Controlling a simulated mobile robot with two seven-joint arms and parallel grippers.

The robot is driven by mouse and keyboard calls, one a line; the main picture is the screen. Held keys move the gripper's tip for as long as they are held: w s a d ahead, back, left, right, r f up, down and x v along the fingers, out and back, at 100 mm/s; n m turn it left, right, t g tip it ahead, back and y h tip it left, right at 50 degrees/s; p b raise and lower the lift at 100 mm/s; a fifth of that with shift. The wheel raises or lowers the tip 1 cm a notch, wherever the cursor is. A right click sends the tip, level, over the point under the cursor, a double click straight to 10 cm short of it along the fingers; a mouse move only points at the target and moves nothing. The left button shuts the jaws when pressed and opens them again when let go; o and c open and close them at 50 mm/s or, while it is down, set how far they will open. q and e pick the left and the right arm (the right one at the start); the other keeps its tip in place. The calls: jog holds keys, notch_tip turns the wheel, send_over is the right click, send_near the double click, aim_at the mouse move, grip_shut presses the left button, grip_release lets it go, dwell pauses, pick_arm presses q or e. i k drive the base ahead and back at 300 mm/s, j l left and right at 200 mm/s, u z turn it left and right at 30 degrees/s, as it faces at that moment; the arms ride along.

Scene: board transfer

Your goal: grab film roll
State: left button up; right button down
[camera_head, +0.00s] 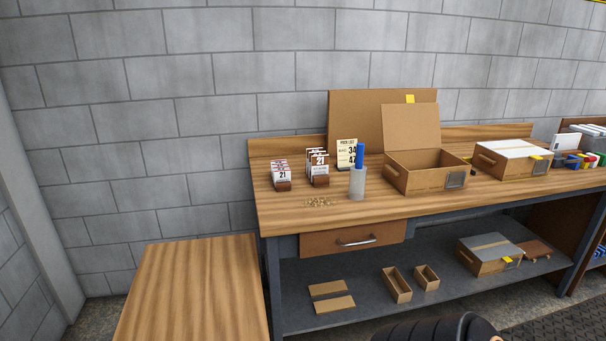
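The film roll (357,186) stands upright on the wooden workbench (405,208). It has a pale grey cylinder body with a blue handle sticking up from its top. It stands left of an open cardboard box (430,179) and in front of a pick list card (346,153). Neither of my grippers shows in the head view. A dark rounded shape at the bottom edge appears to be part of my own body.
Card stacks in small holders (318,180) and scattered small tan bits (319,202) lie left of the roll. A closed box (513,160) stands to the right. A drawer (352,238) and lower shelf (370,286) are below. A bare wooden table (188,290) stands front left.

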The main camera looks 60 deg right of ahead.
aim_at(357, 177)
jog(key=z, duration=2.35)
jog(key=i+l, duration=0.2)
jog(key=i, duration=0.15)
jog(key=i+l, duration=0.15)
jog(key=i, duration=0.2)
jog(key=i+u, duration=0.1)
jog(key=u, duration=0.3)
jog(key=l+u, duration=0.1)
jog(key=u, duration=0.3)
jog(key=i+l+u, duration=0.1)
jog(key=u, duration=0.3)
